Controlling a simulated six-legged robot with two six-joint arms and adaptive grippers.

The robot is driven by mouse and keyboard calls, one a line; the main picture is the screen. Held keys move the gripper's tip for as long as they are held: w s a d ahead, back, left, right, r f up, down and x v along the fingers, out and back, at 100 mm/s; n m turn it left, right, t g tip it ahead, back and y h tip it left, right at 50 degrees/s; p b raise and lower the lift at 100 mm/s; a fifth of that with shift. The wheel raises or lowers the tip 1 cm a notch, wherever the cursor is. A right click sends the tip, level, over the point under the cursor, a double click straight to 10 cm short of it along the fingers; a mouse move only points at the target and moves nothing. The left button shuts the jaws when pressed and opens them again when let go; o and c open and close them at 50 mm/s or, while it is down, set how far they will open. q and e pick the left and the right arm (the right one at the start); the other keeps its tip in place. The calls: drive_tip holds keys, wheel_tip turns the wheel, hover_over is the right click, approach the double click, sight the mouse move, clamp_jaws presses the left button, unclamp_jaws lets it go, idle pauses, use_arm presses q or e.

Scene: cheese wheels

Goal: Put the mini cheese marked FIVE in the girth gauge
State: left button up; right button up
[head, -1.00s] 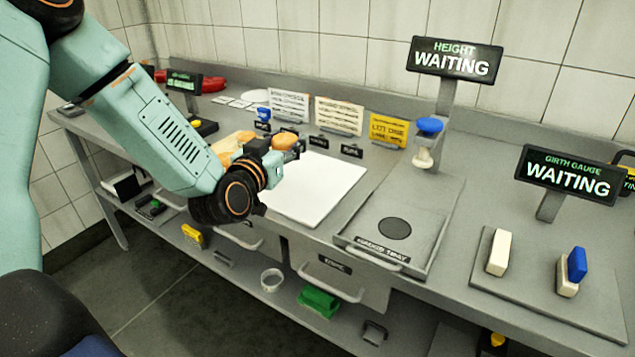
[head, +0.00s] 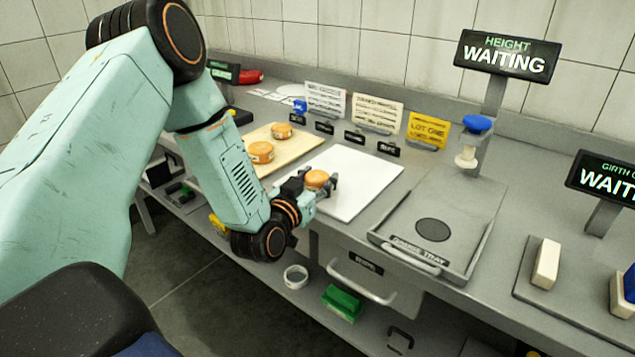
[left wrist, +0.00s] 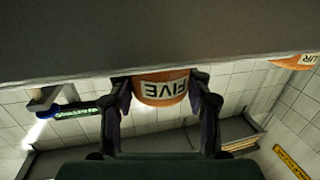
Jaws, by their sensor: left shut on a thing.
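My left gripper (head: 312,187) is shut on an orange mini cheese (head: 317,178), held over the left part of the white board. In the left wrist view this cheese (left wrist: 162,88) sits between the two fingers and its label reads FIVE, upside down. The girth gauge (head: 570,285) is at the right edge in the head view, a grey plate with a white block (head: 545,263) and a blue-and-white block (head: 625,292), cut off by the frame. Its sign (head: 605,178) shows part of the word WAITING. My right gripper is not in view.
Two more orange cheeses (head: 261,152) stay on the wooden board (head: 289,155). The white board (head: 360,188) is otherwise clear. The grey gauge tray (head: 400,240) and height gauge, with sign (head: 507,54) reading WAITING, stand between my left gripper and the girth gauge. Cards line the back.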

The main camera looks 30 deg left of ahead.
use_arm(q)
drive_tip(key=shift+d+r, duration=0.15)
drive_tip(key=shift+d, duration=0.15)
drive_tip(key=shift+s+a+f, duration=0.1)
drive_tip(key=shift+a+f, duration=0.1)
drive_tip(key=o, duration=0.8)
drive_tip(key=shift+a, duration=0.1)
drive_tip(key=o, duration=0.4)
drive_tip(key=shift+d, duration=0.2)
drive_tip(key=shift+a, duration=0.1)
drive_tip(key=shift+r, duration=0.25)
drive_tip(key=shift+s+d+r+p, duration=0.1)
drive_tip(key=shift+s+d+p, duration=0.3)
drive_tip(key=shift+s, duration=1.55)
drive_tip(key=shift+s+d+r+p, duration=0.1)
drive_tip(key=shift+s+d+p, duration=0.3)
drive_tip(key=shift+s, duration=1.6)
drive_tip(key=shift+s+d+p, duration=0.15)
drive_tip(key=shift+s+p, duration=0.5)
drive_tip(key=shift+s, duration=1.3)
